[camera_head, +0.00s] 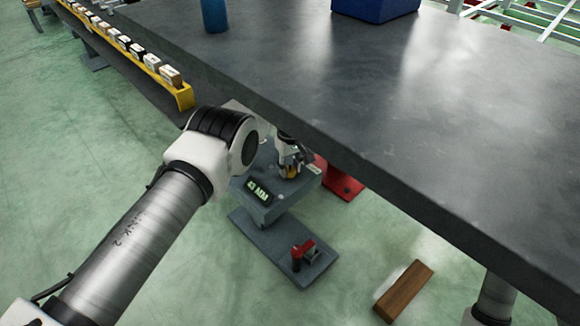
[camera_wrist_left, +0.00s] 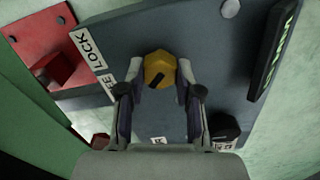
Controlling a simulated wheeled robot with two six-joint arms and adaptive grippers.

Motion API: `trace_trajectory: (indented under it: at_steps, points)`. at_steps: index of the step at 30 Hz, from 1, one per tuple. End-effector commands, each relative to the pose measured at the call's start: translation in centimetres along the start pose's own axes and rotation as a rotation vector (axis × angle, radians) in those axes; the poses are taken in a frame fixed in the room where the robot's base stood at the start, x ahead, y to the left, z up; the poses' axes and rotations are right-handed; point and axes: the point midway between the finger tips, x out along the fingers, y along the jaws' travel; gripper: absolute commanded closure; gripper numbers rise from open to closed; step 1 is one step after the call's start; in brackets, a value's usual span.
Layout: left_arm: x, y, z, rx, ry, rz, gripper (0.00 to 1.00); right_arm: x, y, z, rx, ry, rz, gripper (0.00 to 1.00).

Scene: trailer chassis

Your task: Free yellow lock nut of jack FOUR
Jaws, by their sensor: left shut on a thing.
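The yellow lock nut (camera_wrist_left: 159,69) sits on the grey top plate (camera_wrist_left: 205,45) of a jack, with a dark mark on its face. In the left wrist view my left gripper (camera_wrist_left: 160,80) has its two fingertips on either side of the nut, shut on it. In the head view the left gripper (camera_head: 289,165) reaches down to the jack (camera_head: 285,205) beside the table edge, and the nut (camera_head: 291,172) shows only in part. A white label reading "LOCK" (camera_wrist_left: 88,48) lies left of the nut. My right gripper is not in view.
A lit display (camera_head: 258,190) is on the jack, and a red-handled part (camera_head: 302,250) is on its base plate. The dark tabletop (camera_head: 400,110) overhangs close by. A wooden block (camera_head: 404,290) lies on the floor. A red part (camera_head: 340,182) stands behind the jack.

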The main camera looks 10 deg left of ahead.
Motion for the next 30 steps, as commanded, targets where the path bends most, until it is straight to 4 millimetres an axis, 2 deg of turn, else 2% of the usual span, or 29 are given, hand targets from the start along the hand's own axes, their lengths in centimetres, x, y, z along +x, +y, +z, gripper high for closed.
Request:
trace_trajectory:
  at_steps: [15,16,17,18,26,30]
  points:
    - [0.1,0.0,0.0,-0.021,-0.001,-0.001,1.0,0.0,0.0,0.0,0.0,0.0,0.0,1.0]
    - [0.1,0.0,0.0,-0.021,-0.001,-0.001,0.55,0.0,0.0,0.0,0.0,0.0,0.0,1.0]
    - [0.1,0.0,0.0,-0.021,-0.001,-0.001,0.45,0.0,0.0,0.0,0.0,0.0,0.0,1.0]
    - [0.1,0.0,0.0,-0.02,-0.001,-0.001,0.41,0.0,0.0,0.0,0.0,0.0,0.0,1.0]
    - [0.0,0.0,0.0,-0.019,0.0,0.0,0.41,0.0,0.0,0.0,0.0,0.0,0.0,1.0]
    - [-1.3,0.1,-0.1,-0.019,0.002,0.001,0.41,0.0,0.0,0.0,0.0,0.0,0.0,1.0]
